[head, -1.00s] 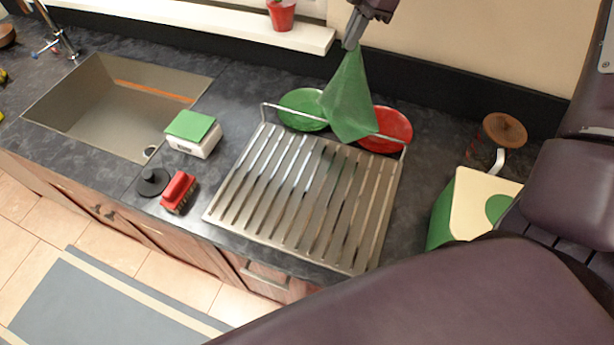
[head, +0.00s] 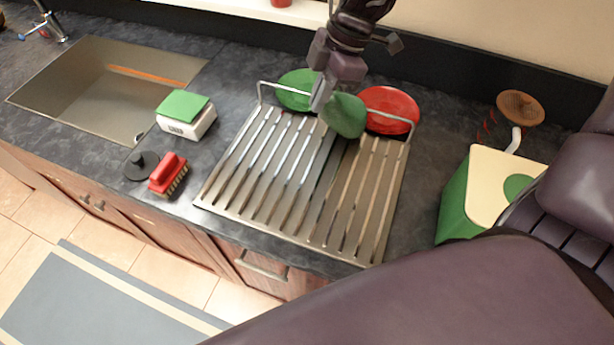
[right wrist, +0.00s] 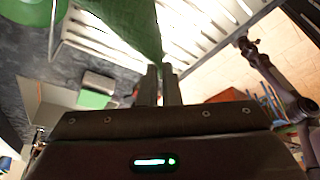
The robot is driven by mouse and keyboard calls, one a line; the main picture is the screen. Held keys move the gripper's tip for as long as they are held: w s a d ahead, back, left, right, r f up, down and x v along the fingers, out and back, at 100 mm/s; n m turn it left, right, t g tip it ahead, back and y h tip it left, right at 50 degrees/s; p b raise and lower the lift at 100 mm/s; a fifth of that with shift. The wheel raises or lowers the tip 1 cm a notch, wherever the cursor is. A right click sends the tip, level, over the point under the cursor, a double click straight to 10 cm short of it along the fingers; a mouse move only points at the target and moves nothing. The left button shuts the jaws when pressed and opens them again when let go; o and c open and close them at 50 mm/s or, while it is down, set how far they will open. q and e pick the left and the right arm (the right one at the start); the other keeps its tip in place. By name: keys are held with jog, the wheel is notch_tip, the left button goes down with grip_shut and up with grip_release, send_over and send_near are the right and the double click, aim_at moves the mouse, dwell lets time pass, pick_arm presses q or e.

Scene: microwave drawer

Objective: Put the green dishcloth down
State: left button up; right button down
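The green dishcloth (head: 344,116) hangs from my right gripper (head: 322,97) over the back of the metal drying rack (head: 212,190). In the right wrist view the cloth (right wrist: 128,22) runs out from between the fingertips (right wrist: 160,72), which are close together on it. I cannot tell whether its lower end touches the rack. In the head view my left gripper does not show. In the right wrist view a dark arm (right wrist: 275,80), apparently my left one, shows at the right; its fingers are too small to read.
A green plate (head: 296,88) and a red plate (head: 392,108) stand at the rack's back. A white box with a green top (head: 187,113), a red brush (head: 168,174) and the sink (head: 95,90) lie left. A green and cream container (head: 490,180) stands right.

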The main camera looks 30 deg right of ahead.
jog(key=s+a+f+b, duration=0.3)
jog(key=a+f, duration=0.1)
jog(key=f, duration=0.1)
jog(key=s+a+f+b, duration=0.3)
jog(key=s+a+f, duration=0.1)
jog(key=a+f, duration=0.1)
jog(key=s+a+f+b, duration=0.3)
jog(key=a+f, duration=0.2)
jog(key=f, duration=0.1)
jog(key=shift+s+a, duration=0.2)
jog(key=shift+s, duration=0.2)
jog(key=c, duration=1.2)
grip_release()
jog(key=shift+r, duration=0.1)
jog(key=shift+s+a+r+p, duration=0.1)
jog(key=shift+a+r+p, duration=0.1)
jog(key=shift+r, duration=0.3)
jog(key=shift+s+a+r+p, duration=0.15)
jog(key=shift+r+p, duration=0.1)
jog(key=shift+r, duration=0.3)
jog(key=shift+s+a+r+p, duration=0.1)
jog(key=shift+a+r+p, duration=0.1)
jog(key=shift+r, duration=0.3)
notch_tip(320, 180, up, 7)
jog(key=s+a+p, duration=0.2)
jog(key=p, duration=0.1)
jog(key=shift+a+p, duration=0.2)
jog(key=shift+p, duration=0.2)
